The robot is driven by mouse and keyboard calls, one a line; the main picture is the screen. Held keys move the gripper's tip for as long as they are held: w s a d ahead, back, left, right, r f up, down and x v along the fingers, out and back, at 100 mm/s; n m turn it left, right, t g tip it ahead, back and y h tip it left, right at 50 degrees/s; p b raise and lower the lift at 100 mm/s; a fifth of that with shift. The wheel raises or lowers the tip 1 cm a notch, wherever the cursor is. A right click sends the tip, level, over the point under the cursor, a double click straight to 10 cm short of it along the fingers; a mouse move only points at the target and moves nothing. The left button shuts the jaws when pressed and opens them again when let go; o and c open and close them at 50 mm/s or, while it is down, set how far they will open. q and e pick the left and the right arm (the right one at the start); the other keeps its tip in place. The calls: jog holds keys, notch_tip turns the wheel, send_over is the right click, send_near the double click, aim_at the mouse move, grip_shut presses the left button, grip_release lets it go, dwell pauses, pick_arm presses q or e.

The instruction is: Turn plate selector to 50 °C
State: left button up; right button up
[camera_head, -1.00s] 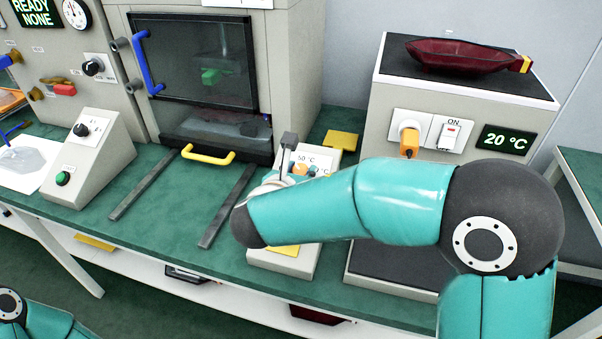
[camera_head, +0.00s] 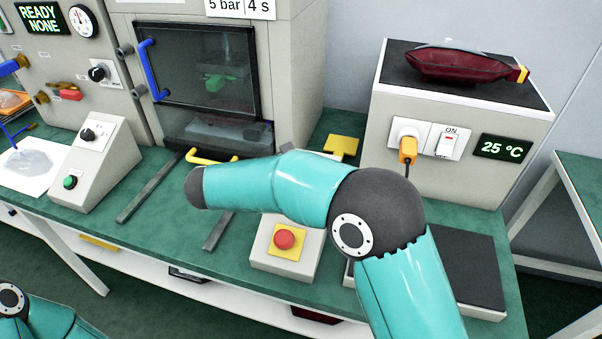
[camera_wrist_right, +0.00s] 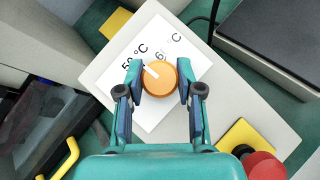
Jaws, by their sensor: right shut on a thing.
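The plate selector is an orange round knob (camera_wrist_right: 160,79) on a white label with printed 50 °C and 60 °C marks. Its white pointer line aims up-left, towards the 50 °C print (camera_wrist_right: 133,60). My right gripper (camera_wrist_right: 160,84) is shut on the knob, one finger on each side of it. In the head view my right forearm hides the knob and the gripper. The control box (camera_head: 262,255) carrying the selector stands on the green bench. My left gripper is out of view.
A red button (camera_head: 284,239) on a yellow plate sits at the box's front, near my arm; it also shows in the wrist view (camera_wrist_right: 264,166). A heater unit (camera_head: 385,90) with a 25 °C display (camera_head: 502,148) stands right.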

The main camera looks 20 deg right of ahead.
jog(key=shift+f+m+g, duration=0.1)
jog(key=shift+m+g, duration=0.2)
jog(key=o, duration=1.2)
jog(key=v, duration=0.7)
jog(key=shift+s+a, duration=0.15)
jog(key=shift+a, duration=0.05)
